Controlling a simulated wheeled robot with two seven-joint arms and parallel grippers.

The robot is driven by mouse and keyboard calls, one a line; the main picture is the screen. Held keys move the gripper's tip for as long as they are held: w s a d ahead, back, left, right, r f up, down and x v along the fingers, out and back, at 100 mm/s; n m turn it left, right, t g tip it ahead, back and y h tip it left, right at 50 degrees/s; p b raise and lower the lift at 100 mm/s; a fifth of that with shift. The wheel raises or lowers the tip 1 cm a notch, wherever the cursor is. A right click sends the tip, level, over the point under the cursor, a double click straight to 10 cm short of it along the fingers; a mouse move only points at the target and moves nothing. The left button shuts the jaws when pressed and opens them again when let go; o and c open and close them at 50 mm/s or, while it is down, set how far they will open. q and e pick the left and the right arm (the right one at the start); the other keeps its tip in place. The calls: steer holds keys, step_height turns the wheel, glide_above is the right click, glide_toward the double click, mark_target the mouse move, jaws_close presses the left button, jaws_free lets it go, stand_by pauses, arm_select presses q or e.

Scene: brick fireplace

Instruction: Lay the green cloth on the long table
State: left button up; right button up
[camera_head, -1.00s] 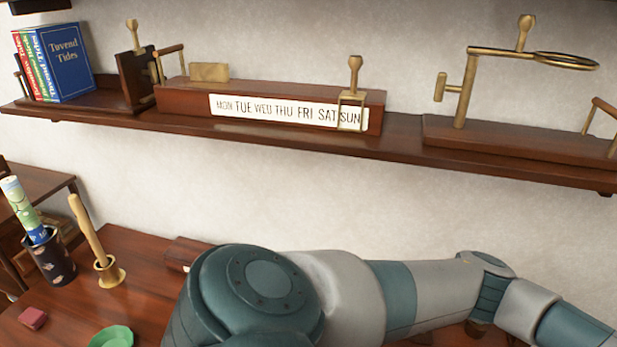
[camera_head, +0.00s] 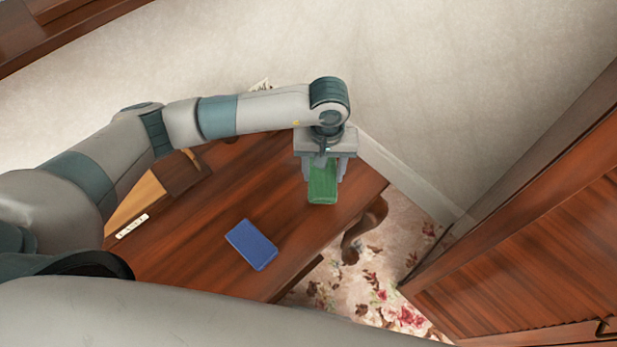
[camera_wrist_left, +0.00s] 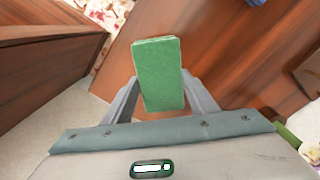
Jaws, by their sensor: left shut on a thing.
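The green cloth (camera_head: 322,186) is a folded, block-like green piece between the fingers of my left gripper (camera_head: 323,170). My left gripper is shut on it, near the right end of the long table (camera_head: 215,235). In the left wrist view the cloth (camera_wrist_left: 158,72) sticks out between the two fingers of the gripper (camera_wrist_left: 160,100), with the brown table top (camera_wrist_left: 225,60) behind it. I cannot tell whether the cloth touches the table top. My right gripper is not in view.
A blue flat object (camera_head: 251,245) lies on the table near its front edge. A white label strip (camera_head: 132,226) is at the left. A dark wooden cabinet (camera_head: 530,250) stands to the right, past a strip of flowered carpet (camera_head: 385,280). The wall is behind the table.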

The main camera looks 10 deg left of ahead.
arm_select(q)
steer(key=a+f, duration=0.1)
steer(key=s+a+f+p, duration=0.1)
steer(key=a, duration=0.1)
steer(key=shift+a, duration=0.1)
steer(key=shift+f, duration=0.1)
step_height(320, 180, down, 3)
steer(key=shift+f+p, duration=0.1)
steer(key=shift+p, duration=1.1)
steer(key=shift+f, duration=0.35)
steer(key=shift+f, duration=0.1)
steer(key=o, duration=0.9)
